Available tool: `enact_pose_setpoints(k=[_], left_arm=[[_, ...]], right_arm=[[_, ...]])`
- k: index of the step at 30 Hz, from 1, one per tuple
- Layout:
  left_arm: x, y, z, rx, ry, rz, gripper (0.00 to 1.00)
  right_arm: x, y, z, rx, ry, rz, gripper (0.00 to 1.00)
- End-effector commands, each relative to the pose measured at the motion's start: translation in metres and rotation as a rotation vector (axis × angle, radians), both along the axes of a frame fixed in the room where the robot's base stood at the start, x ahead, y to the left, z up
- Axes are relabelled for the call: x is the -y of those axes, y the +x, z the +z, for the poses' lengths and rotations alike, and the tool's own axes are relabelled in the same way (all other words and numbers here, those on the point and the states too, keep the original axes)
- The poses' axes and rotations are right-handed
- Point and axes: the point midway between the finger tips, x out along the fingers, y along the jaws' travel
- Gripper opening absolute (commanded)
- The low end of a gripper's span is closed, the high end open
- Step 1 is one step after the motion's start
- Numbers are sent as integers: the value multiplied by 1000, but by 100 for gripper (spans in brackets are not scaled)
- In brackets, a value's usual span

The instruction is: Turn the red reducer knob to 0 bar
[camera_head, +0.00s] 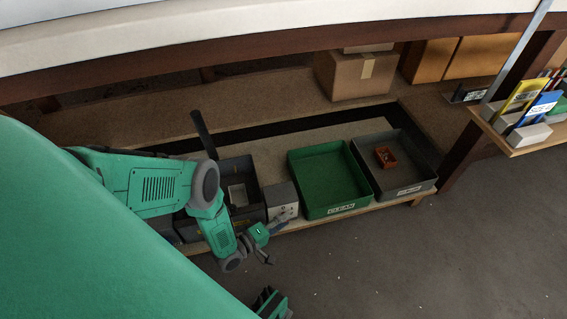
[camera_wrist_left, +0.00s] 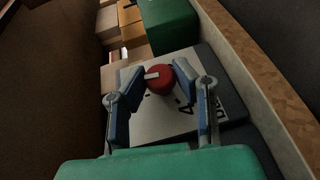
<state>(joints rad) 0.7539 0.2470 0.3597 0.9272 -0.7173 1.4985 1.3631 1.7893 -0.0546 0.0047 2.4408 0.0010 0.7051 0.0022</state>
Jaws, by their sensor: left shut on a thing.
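The red knob (camera_wrist_left: 160,80) sits on a light grey panel (camera_wrist_left: 158,118) in the left wrist view. Its white pointer bar points to the picture's left. My left gripper (camera_wrist_left: 158,76) has a fingertip on each side of the knob and is shut on it. Dark marks show on the panel beside the knob, partly hidden by the fingers. In the head view my left gripper (camera_head: 272,240) is in front of the small grey box (camera_head: 281,201) on the low shelf; the knob cannot be made out there. A green and black part at the bottom seems to be my right gripper (camera_head: 272,302), mostly hidden.
A green tray (camera_head: 343,207) and a grey tray (camera_head: 420,184) stand right of the box; the grey one holds an orange container (camera_head: 386,158). A dark bin (camera_head: 250,217) is left of the box. Cardboard boxes (camera_head: 357,76) stand behind. The floor in front is clear.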

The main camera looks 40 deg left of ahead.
Motion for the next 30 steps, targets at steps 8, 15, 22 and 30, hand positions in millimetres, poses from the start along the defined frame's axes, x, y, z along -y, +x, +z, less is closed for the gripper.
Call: enact_pose_setpoints(k=[8,15,22,30], left_arm=[[-7,-5,-5,-12,7,7,0],[-5,-5,-4,-9,6,6,44],[-3,-3,-2,-3,2,2,44],[-12,-31,2,-7,1,3,44]], right_arm=[[0,0,0,0,0,0,0],[0,0,0,0,0,0,0],[0,0,0,0,0,0,0],[0,-1,0,2,0,0,0]])
